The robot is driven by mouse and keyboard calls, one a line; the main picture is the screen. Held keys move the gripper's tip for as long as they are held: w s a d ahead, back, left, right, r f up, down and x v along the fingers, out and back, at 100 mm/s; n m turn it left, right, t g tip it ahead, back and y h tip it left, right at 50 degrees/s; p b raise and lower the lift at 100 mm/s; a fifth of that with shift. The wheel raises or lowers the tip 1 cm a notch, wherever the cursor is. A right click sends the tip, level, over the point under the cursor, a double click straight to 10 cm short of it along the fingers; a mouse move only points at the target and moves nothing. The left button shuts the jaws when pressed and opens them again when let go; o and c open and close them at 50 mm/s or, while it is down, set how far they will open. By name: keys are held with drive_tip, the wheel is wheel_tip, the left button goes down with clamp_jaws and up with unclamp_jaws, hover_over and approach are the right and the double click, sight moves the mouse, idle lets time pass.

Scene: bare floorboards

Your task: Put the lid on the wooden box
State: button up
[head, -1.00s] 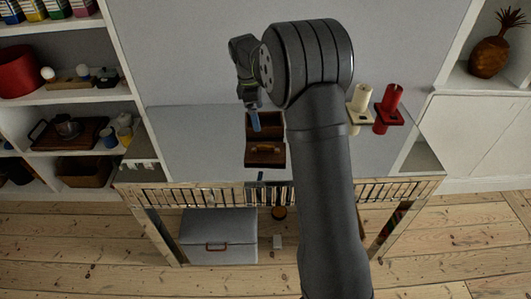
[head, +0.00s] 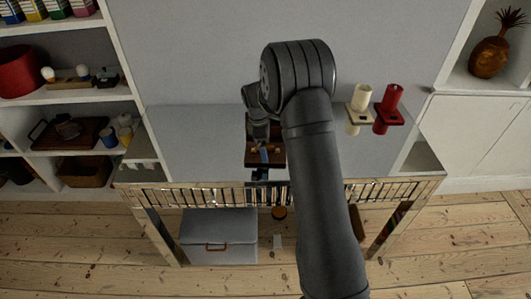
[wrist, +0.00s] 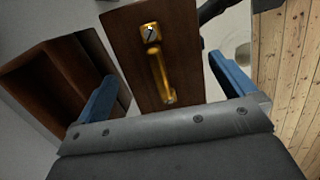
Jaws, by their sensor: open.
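The lid is a dark brown wooden panel with a brass handle (wrist: 150,45) in the wrist view; it also shows at the table's front edge in the head view (head: 252,161). The wooden box (wrist: 58,85) is brown and open at the top, left of the lid in the wrist view. In the head view the box (head: 278,131) stands just behind the lid, partly hidden by my arm. My gripper (wrist: 168,82) is open, its blue fingers on either side of the lid and handle. It also shows over the lid in the head view (head: 264,154). Finger contact cannot be told.
A cream candle in a holder (head: 360,100) and a red one (head: 388,108) stand on the reflective table (head: 195,150), right of my arm. The table's left part is clear. Shelves with items stand at the left, and a pineapple ornament (head: 489,55) sits at the right.

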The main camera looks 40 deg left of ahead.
drive_tip(key=shift+f, duration=0.65)
drive_tip(key=c, duration=0.8)
drive_tip(key=shift+c, duration=0.2)
drive_tip(key=shift+r, duration=0.15)
